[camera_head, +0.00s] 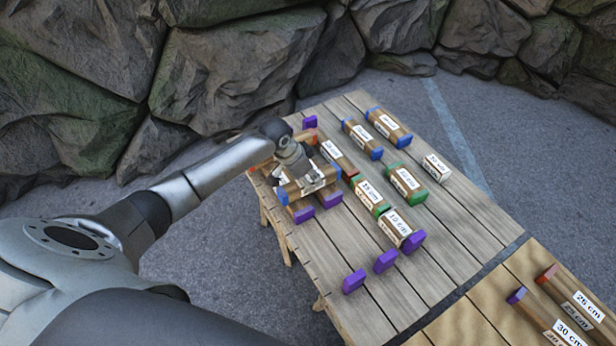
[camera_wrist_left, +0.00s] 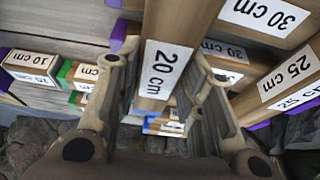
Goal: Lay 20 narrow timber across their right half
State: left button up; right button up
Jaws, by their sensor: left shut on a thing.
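My left gripper (camera_head: 307,180) is shut on a narrow timber with blue ends (camera_head: 284,195). Its label reads 20 cm in the left wrist view, where the timber (camera_wrist_left: 163,72) stands between the two fingers. In the head view it lies crosswise above two purple-ended timbers (camera_head: 301,214) (camera_head: 331,200). The gripper hides part of this stack, and I cannot tell whether the held timber touches them. Timbers labelled 30 cm (camera_wrist_left: 262,14) and 25 cm (camera_wrist_left: 292,78) show nearby in the wrist view. My right gripper is not in view.
The plank table (camera_head: 335,245) also holds blue-ended timbers (camera_head: 389,127) (camera_head: 362,139), green-ended timbers (camera_head: 405,185) (camera_head: 369,196), a 10 cm timber (camera_head: 395,226) and small purple blocks (camera_head: 354,281) (camera_head: 386,261). A second table (camera_head: 465,327) bears longer timbers (camera_head: 575,300). Rocks stand behind.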

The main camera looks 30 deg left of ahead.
pick_arm(q)
jog(key=shift+f, duration=0.5)
dwell(0.5)
